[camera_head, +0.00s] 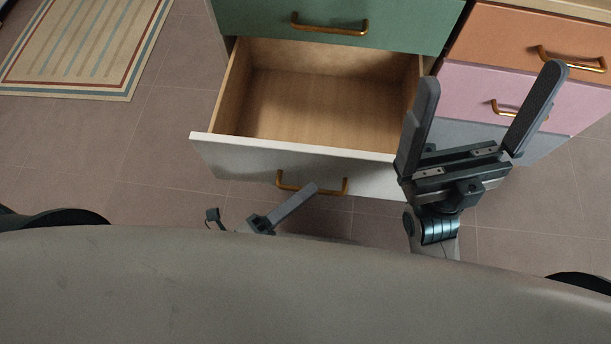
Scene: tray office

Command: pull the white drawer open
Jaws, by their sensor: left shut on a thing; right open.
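The white drawer (230,155) stands pulled out from the cabinet, and its bare wooden inside shows empty. Its brass handle (282,184) is on the front panel. My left gripper (312,188) is at the handle, low in the view, shut on it; the lower edge of my body hides part of that arm. My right gripper (492,78) is open and empty, its fingers spread wide. It is raised over the right end of the drawer front and hides that corner.
A green drawer (270,18) is above the white one. Orange (500,35), pink (465,85) and grey-blue (535,148) drawers are at the right. A striped rug (85,45) lies at the upper left. The tiled floor left of the drawer is clear.

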